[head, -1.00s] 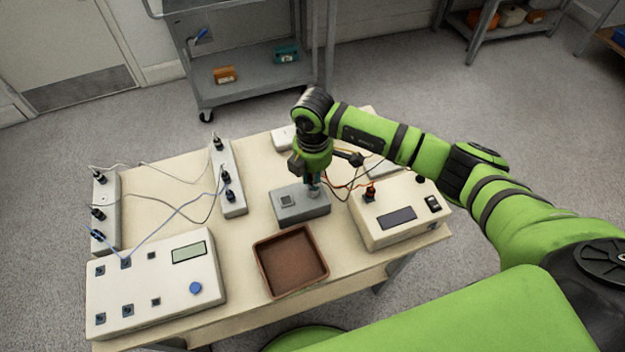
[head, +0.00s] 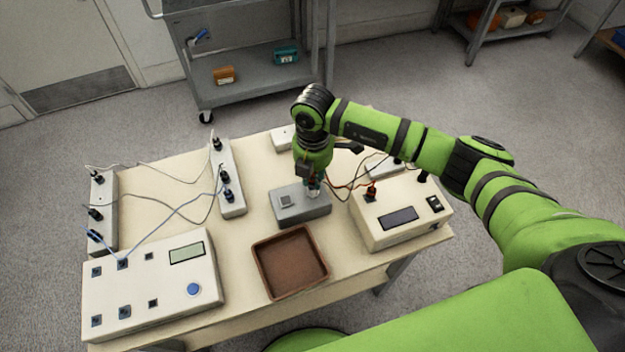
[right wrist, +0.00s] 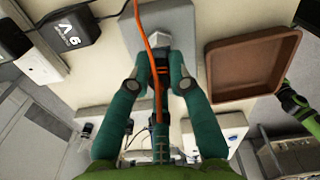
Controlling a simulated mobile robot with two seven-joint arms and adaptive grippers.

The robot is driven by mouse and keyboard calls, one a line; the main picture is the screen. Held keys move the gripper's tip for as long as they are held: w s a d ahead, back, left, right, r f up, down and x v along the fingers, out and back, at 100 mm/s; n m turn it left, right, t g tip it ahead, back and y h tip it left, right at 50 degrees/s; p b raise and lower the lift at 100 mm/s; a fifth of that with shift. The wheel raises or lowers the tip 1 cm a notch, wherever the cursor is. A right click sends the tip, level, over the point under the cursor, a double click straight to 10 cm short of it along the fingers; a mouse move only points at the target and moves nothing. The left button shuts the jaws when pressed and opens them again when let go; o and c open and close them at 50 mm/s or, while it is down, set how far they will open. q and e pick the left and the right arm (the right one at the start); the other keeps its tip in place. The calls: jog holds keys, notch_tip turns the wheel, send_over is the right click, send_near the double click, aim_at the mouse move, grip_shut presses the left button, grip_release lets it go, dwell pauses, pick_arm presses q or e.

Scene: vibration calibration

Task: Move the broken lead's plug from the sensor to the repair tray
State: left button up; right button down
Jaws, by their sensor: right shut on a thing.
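The sensor is a grey box (head: 287,209) with a small square socket on top, near the middle of the table. My right gripper (head: 313,190) points down at the sensor's right end. In the right wrist view its teal fingers (right wrist: 161,68) are shut on the plug (right wrist: 160,58), with the orange lead (right wrist: 152,45) running between them. The fingers hide most of the plug, and I cannot tell whether it is still seated in the sensor. The brown repair tray (head: 290,262) is empty and stands just in front of the sensor. My left gripper is not in view.
A cream instrument (head: 400,212) with leads stands right of the sensor. A white panel with a blue knob (head: 150,285) is at front left. Two socket strips (head: 228,180) with plugged leads stand behind it. Loose cables arch beside my gripper.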

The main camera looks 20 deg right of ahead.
aim_at(313, 176)
jog(key=shift+f+n, duration=0.1)
jog(key=shift+n, duration=0.2)
jog(key=shift+n+b, duration=0.8)
jog(key=shift+n, duration=0.8)
jog(key=shift+s, duration=0.1)
jog(key=shift+n+b, duration=1.55)
jog(key=shift+n, duration=1.55)
jog(key=shift+r+p, duration=0.3)
jog(key=shift+r, duration=0.55)
jog(key=shift+r+p, duration=1.05)
jog(key=shift+r, duration=0.75)
jog(key=shift+f, duration=0.1)
